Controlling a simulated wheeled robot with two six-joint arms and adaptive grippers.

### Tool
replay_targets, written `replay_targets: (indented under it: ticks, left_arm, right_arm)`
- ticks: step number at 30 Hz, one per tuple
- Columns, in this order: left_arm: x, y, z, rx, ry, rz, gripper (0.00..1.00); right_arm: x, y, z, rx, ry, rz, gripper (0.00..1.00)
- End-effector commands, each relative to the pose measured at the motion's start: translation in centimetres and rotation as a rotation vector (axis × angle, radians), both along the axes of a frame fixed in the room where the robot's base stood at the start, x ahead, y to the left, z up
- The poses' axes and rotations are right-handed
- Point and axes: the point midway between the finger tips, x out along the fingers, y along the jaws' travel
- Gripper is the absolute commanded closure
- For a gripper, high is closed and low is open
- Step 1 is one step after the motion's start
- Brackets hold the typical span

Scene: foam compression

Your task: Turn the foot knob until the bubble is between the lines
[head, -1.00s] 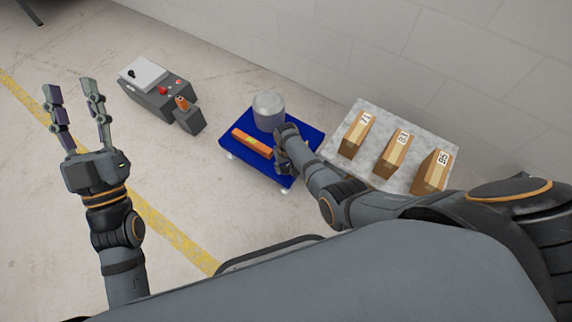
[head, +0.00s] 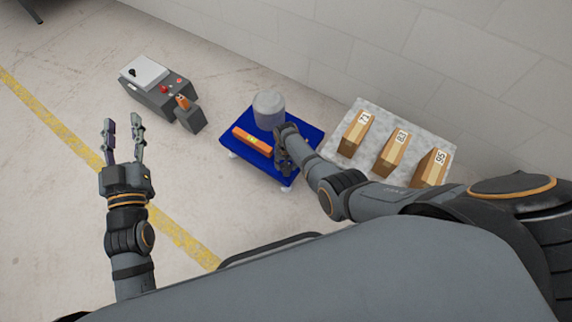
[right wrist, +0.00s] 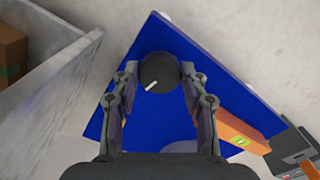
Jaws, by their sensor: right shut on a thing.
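The blue platform (head: 232,154) stands on short white feet and bears a grey cylinder (head: 269,108) and an orange level (head: 252,140). The level also shows in the right wrist view (right wrist: 238,134), with a yellow-green vial; the bubble is too small to judge. My right gripper (right wrist: 160,82) is shut on the dark round foot knob (right wrist: 158,70) at the platform's corner. The knob has a white mark line. In the head view my right gripper (head: 285,155) hides the knob. My left gripper (head: 123,140) is open and empty above the floor at the left.
A grey-white crate (head: 432,142) with numbered cardboard boxes (head: 392,153) stands right of the platform, close to my right arm. A grey control unit (head: 152,92) with red buttons stands at the upper left. A yellow floor line (head: 60,125) crosses open floor.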

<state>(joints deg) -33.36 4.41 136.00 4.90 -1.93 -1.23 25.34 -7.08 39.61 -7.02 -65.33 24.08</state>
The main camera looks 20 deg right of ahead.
Motion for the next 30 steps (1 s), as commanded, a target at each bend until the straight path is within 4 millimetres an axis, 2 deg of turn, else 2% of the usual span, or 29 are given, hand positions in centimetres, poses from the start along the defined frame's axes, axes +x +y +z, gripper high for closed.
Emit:
replay_targets:
  ticks: [4, 5, 10, 22, 26, 30]
  left_arm:
    - [0.0, 0.0, 0.0, 0.000, 0.000, 0.000, 0.60]
    - [0.0, 0.0, 0.0, 0.000, 0.000, 0.000, 0.60]
    - [0.0, 0.0, 0.0, 0.000, -0.001, 0.000, 0.60]
    - [0.0, 0.0, 0.1, 0.001, -0.004, 0.000, 0.60]
    - [0.0, 0.0, 0.1, 0.001, -0.003, 0.000, 0.60]
    - [0.0, 0.0, 0.1, 0.001, -0.003, 0.000, 0.60]
  right_arm:
    - [0.1, 0.0, 0.0, 0.000, -0.004, 0.001, 0.87]
    - [0.1, 0.0, 0.0, 0.000, -0.004, 0.001, 0.55]
    - [0.1, 0.0, 0.0, -0.001, -0.003, 0.001, 0.33]
    - [0.1, 0.0, 0.5, 0.000, -0.003, 0.001, 0.33]
    - [0.1, 0.0, 2.2, 0.001, -0.004, 0.001, 0.33]
    - [0.1, 0.1, 5.2, 0.002, -0.006, 0.001, 0.33]
